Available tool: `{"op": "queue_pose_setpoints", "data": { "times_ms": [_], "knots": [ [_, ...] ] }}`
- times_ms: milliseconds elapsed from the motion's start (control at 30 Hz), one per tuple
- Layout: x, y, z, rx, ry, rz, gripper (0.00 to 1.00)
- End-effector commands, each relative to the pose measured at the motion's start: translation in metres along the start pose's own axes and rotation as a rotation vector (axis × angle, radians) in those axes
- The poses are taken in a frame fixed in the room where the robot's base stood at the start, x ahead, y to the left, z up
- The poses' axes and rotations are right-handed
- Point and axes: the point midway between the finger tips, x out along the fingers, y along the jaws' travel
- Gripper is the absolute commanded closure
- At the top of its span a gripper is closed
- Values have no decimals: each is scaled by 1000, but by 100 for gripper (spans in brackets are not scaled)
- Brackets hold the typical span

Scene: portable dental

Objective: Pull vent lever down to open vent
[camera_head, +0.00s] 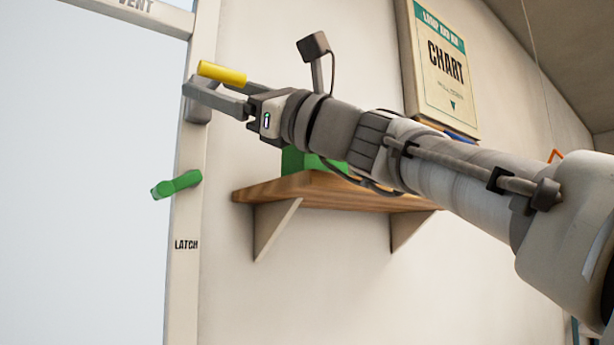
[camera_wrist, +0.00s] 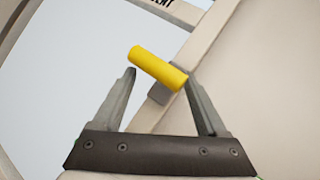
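A yellow cylindrical lever handle (camera_head: 222,73) sticks out from the upper part of the pale window frame, below a bar lettered VENT (camera_head: 137,4). In the wrist view the yellow handle (camera_wrist: 158,68) lies slanted across the space at my fingertips, its right end at the right fingertip. My gripper (camera_head: 212,94) is at the handle, just below it in the head view. Its two fingers are well apart in the wrist view (camera_wrist: 160,78). I cannot tell whether either finger touches the handle. A grey mount (camera_wrist: 160,92) shows behind it.
A green handle (camera_head: 176,185) sits lower on the frame post, above the word LATCH (camera_head: 186,244). A wooden shelf (camera_head: 330,192) with a green box (camera_head: 297,160) is under my arm. A chart poster (camera_head: 440,70) hangs on the wall. The window area at left is clear.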

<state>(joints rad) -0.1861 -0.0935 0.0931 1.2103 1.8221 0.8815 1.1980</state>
Motion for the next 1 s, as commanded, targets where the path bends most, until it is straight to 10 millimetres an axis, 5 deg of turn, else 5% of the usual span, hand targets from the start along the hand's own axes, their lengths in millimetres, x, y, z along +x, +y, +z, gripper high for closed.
{"op": "queue_pose_setpoints", "data": {
  "times_ms": [267,700,1000],
  "knots": [
    [-20,0,-3,-1,4,-4,25],
    [-124,0,-1,0,1,-4,25],
    [-168,0,0,0,0,-1,25]
  ]
}}
